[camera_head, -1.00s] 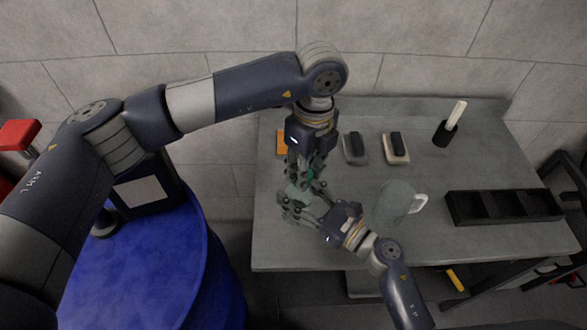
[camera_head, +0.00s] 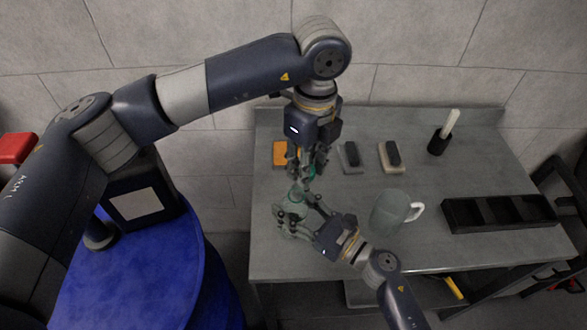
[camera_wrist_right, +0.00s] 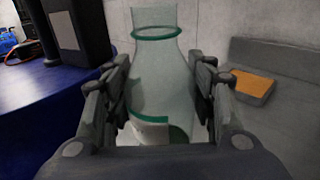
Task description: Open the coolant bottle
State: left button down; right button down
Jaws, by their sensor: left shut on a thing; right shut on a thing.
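The coolant bottle (camera_head: 292,207) is translucent pale green with a green ring at its neck. It also shows in the right wrist view (camera_wrist_right: 158,75), upright between the fingers; no cap is seen on its neck. My right gripper (camera_head: 298,212) is shut on the bottle's body, near the table's left front part; its fingers also show in the wrist view (camera_wrist_right: 162,90). My left gripper (camera_head: 308,172) points down just above the bottle, shut on a small green piece that looks like the bottle cap (camera_head: 320,164), largely hidden by the fingers.
On the grey table (camera_head: 345,252) stand a mug (camera_head: 389,212), a black compartment tray (camera_head: 500,226), a black holder with a white stick (camera_head: 438,144), two dark blocks on pads (camera_head: 352,155) (camera_head: 392,153) and an orange item (camera_head: 280,154). A blue drum (camera_head: 140,275) stands left.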

jog(key=c, duration=0.9)
grip_release()
jog(key=shift+d+f, duration=0.15)
jog(key=shift+f, duration=0.2)
jog(key=o, duration=0.3)
jog(key=shift+w, duration=0.1)
jog(key=shift+r, duration=0.1)
jog(key=shift+r, duration=0.1)
